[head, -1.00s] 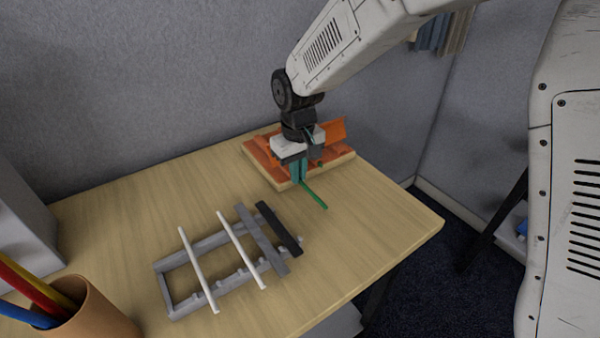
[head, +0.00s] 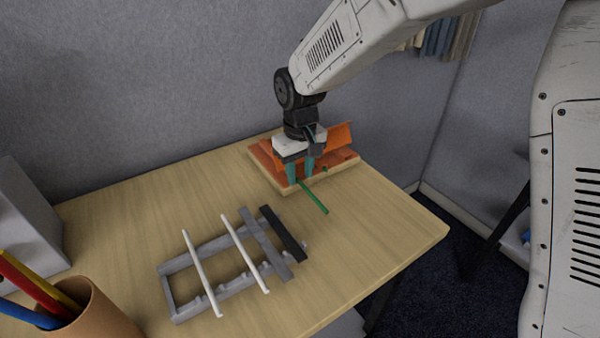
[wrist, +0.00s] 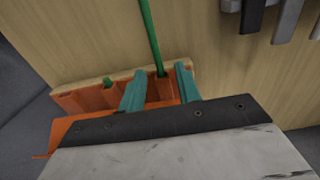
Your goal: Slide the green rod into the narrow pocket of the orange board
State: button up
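The orange board (head: 262,160) lies at the back right of the table, with a pale front edge, several channels and a raised orange flap behind. The green rod (head: 315,198) sticks out of its front toward the table's front; in the wrist view the rod (wrist: 151,35) has its near end in one of the channels. I cannot tell how deep it sits. My gripper (head: 300,180) is over the board's front edge. Its teal fingers are apart, one on each side of the rod in the wrist view (wrist: 160,70). A short green end (wrist: 107,82) shows in another channel.
A grey rack (head: 172,291) stands nearer on the table, with two white rods (head: 191,255), a grey bar (head: 262,240) and a black bar (head: 282,232) across it. A brown pencil cup (head: 90,315) is at front left. Walls stand behind; the table's right edge is near the board.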

aim_at(300, 181)
notch_tip(300, 181, up, 7)
dwell(0.3)
